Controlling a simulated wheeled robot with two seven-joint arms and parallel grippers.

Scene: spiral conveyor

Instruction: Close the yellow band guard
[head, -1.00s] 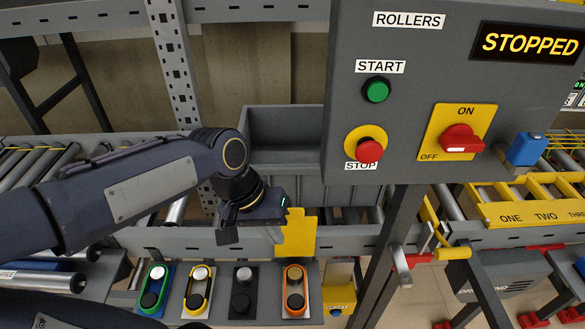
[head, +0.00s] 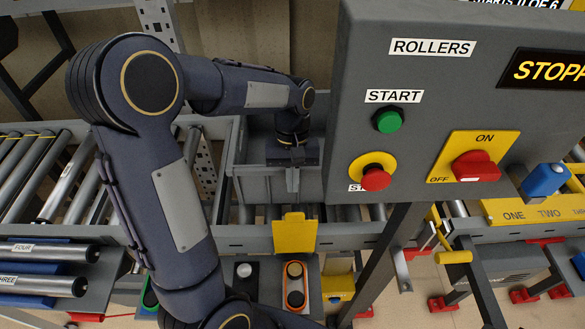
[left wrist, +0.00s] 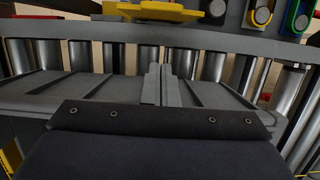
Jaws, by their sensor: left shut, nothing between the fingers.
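A yellow plate (head: 294,232), which looks like the yellow band guard, stands on the front rail of the conveyor, left of the control panel's post. Part of a yellow piece also shows at the top of the left wrist view (left wrist: 160,12). My left gripper (head: 292,186) points down over the grey bin behind the plate, apart from it. Its fingers are together and empty, also in the left wrist view (left wrist: 160,84). I cannot tell from here how the plate is hinged or latched. My right gripper is not in view.
The grey roller control panel (head: 440,110) hangs close to the right of my left gripper, with a green start button (head: 388,120), a red stop button (head: 376,179) and a red switch (head: 476,166). A grey bin (head: 232,165) surrounds the gripper. Labelled rollers (head: 45,252) lie at left.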

